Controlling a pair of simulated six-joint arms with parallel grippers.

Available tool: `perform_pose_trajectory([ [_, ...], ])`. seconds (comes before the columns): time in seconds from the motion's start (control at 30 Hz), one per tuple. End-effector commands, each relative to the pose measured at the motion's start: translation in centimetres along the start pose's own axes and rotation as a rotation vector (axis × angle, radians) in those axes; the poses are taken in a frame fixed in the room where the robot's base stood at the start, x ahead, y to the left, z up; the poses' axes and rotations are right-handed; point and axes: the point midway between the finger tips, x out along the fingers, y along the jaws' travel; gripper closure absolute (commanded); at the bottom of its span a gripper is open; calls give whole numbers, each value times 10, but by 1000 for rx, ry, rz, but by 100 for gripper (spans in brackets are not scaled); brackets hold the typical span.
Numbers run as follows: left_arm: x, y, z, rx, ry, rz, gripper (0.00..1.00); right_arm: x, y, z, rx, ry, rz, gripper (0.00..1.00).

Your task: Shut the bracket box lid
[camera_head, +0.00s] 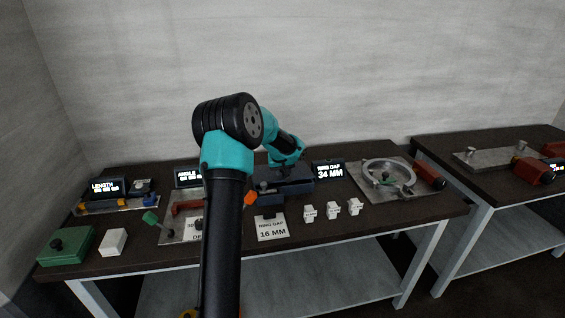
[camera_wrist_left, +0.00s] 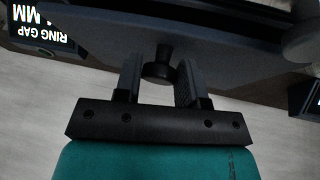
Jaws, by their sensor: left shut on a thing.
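A blue-grey box (camera_head: 296,186) stands toward the back middle of the bench, partly hidden behind my left arm. I take it to be the bracket box. My left gripper (camera_wrist_left: 160,68) is at this box, and its fingers are shut on a dark knob (camera_wrist_left: 159,71). The knob is on a broad dark lid-like surface (camera_wrist_left: 215,35) in the left wrist view. How far the lid is open cannot be told. My right gripper is not in view.
A green box (camera_head: 66,246) with a black knob and a white block (camera_head: 113,242) stand at the front left. Several small white blocks (camera_head: 331,208) and a ring fixture (camera_head: 385,176) lie to the right. A "34 MM" display (camera_head: 329,171) stands beside the blue-grey box.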

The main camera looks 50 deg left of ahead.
Motion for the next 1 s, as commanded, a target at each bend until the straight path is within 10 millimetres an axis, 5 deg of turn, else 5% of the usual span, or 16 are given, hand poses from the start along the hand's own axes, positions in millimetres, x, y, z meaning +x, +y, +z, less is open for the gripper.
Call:
perform_pose_trajectory([
  [0.4, 16, -1, 16, -1, -8, -2, 100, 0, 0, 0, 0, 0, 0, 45],
  [0.43, 16, -1, 16, -1, -8, -2, 61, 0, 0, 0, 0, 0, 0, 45],
  [0.67, 15, -1, 14, 0, -4, -1, 39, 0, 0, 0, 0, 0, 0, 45],
  [1.0, 10, -1, 13, 0, -1, 0, 39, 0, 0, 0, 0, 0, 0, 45],
])
